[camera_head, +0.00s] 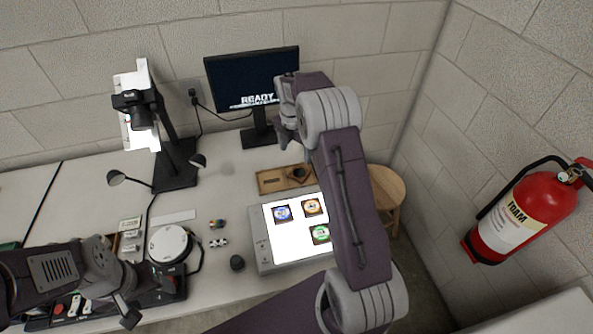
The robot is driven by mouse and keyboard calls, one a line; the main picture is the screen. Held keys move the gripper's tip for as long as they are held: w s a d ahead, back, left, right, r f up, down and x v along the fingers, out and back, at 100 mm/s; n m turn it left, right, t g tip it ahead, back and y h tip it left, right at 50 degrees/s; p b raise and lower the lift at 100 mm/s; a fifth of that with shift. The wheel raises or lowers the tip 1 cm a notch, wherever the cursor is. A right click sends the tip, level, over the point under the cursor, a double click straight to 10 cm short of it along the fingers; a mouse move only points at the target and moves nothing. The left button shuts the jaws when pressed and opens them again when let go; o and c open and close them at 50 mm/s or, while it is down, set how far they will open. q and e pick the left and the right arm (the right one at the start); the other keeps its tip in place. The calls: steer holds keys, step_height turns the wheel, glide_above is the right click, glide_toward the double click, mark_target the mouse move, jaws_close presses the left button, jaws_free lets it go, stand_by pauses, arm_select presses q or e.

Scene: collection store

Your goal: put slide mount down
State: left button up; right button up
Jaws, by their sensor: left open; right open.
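A light box (263,250) with a bright white panel sits on the table near the middle. Slide mounts lie on the panel: a blue one (282,213), an orange one (315,207) and a green one (320,234). My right gripper (286,125) is open, raised in front of the monitor's right side and beyond the light box; no slide mount shows in it. My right arm hides the right part of the panel. My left gripper (128,305) is open at the lower left, over the front of the table, away from the slide mounts.
A brown wooden holder (284,180) lies behind the light box. A monitor (252,80) reading "READY" and a camera stand (174,168) stand at the back. A round white device (168,243) and a dark knob (237,262) are left of the box. A stool (386,187) and extinguisher (527,212) are right.

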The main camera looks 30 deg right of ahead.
steer(key=s+a+m, duration=0.6)
steer(key=s+m, duration=0.5)
steer(key=s, duration=0.1)
steer(key=s+a+m+y, duration=0.1)
steer(key=s+a+m, duration=0.6)
steer(key=s+m, duration=0.5)
steer(key=shift+f, duration=0.2)
